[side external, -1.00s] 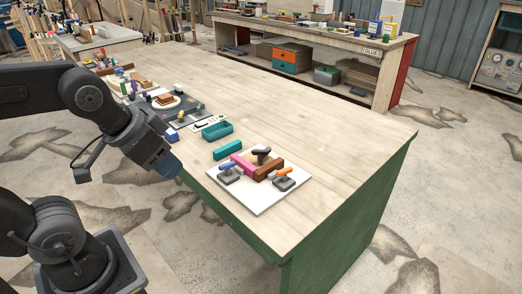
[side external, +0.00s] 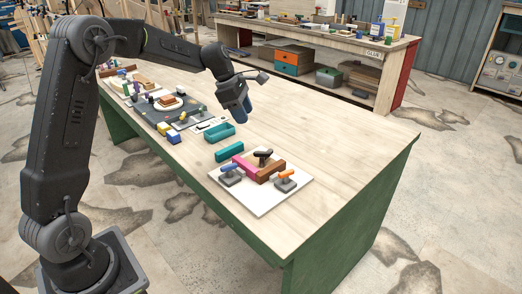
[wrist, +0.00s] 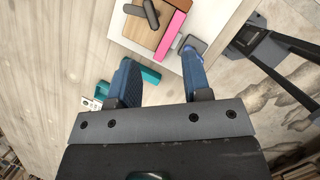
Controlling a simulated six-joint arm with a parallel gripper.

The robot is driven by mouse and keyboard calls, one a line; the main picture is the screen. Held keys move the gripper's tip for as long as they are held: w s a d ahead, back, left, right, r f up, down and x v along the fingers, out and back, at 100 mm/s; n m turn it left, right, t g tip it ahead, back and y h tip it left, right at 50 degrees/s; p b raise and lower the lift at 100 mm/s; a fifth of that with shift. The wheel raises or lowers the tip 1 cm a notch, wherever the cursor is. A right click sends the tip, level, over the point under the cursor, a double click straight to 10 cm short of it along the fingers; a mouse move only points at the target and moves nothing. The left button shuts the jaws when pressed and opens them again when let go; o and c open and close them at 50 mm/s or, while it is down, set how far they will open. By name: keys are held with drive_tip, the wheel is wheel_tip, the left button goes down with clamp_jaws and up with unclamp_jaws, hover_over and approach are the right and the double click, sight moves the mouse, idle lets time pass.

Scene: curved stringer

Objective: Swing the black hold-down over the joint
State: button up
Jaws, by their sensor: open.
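A white board (side external: 258,203) on the table carries a pink bar (side external: 239,165) and a brown piece (side external: 270,170) that meet at an angle. The black hold-down (side external: 263,154) stands at the rear of the board, behind the two pieces; in the wrist view the black hold-down (wrist: 151,14) shows near the top edge, partly cut off. A blue-handled hold-down (side external: 230,176) and an orange-handled hold-down (side external: 285,181) stand nearer the front. My gripper (side external: 240,112) is open and empty, above the table, left of and apart from the board. Its blue fingers (wrist: 157,58) are spread.
A teal bar (side external: 229,151) and a teal tray (side external: 218,134) lie between my gripper and the board. Other blocks and a dark mat (side external: 160,114) fill the table farther left. The table's right side (side external: 335,145) is clear.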

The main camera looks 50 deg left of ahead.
sight(262, 151)
drive_tip(key=w+f, duration=0.1)
drive_tip(key=f, duration=0.4)
drive_tip(key=w+d+f+n, duration=0.1)
drive_tip(key=w+f, duration=0.1)
drive_tip(key=f, duration=0.3)
drive_tip(key=w+d+f+n, duration=0.1)
drive_tip(key=w+f, duration=0.1)
drive_tip(key=f, duration=0.3)
drive_tip(key=shift+w, duration=0.15)
drive_tip(key=shift+r, duration=0.1)
clamp_jaws()
